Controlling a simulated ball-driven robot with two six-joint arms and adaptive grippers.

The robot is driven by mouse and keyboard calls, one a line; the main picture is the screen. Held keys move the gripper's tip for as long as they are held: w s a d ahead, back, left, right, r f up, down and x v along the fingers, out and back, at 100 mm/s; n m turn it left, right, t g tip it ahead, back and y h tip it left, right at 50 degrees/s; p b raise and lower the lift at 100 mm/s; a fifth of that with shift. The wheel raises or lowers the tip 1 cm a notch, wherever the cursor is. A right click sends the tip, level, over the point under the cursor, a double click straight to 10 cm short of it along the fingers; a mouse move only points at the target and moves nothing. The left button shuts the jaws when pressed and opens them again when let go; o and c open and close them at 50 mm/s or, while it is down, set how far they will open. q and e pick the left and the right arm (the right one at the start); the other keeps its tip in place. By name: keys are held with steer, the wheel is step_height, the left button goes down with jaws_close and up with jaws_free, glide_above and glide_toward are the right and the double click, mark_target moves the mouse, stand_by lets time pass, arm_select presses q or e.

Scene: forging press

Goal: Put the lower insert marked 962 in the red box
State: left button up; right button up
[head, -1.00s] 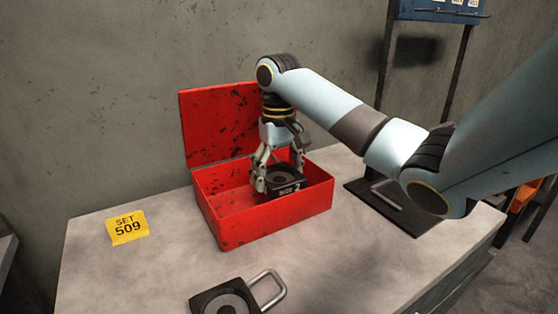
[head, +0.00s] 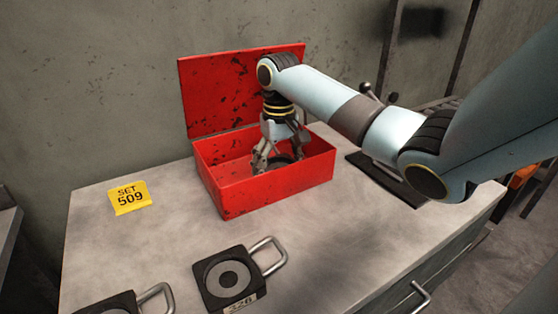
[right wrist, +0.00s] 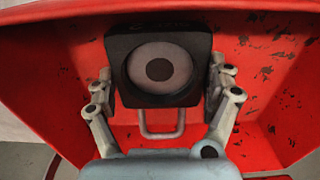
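The open red box (head: 285,186) stands at the back of the grey bench, its lid raised against the wall. My right gripper (head: 272,166) reaches down inside it. In the right wrist view, my right gripper (right wrist: 161,88) has its fingers against both sides of a black insert (right wrist: 120,85) with a grey ring face and a metal handle. The insert is low in the box, partly hidden by the walls in the head view. Its marking cannot be read now. Whether it touches the floor is unclear. My left gripper is not in view.
Another insert (head: 112,306) is cut off at the lower left.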

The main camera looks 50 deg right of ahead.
steer(key=shift+o, duration=0.9)
step_height(320, 180, up, 12)
steer(key=p, duration=0.2)
steer(key=shift+r, duration=0.15)
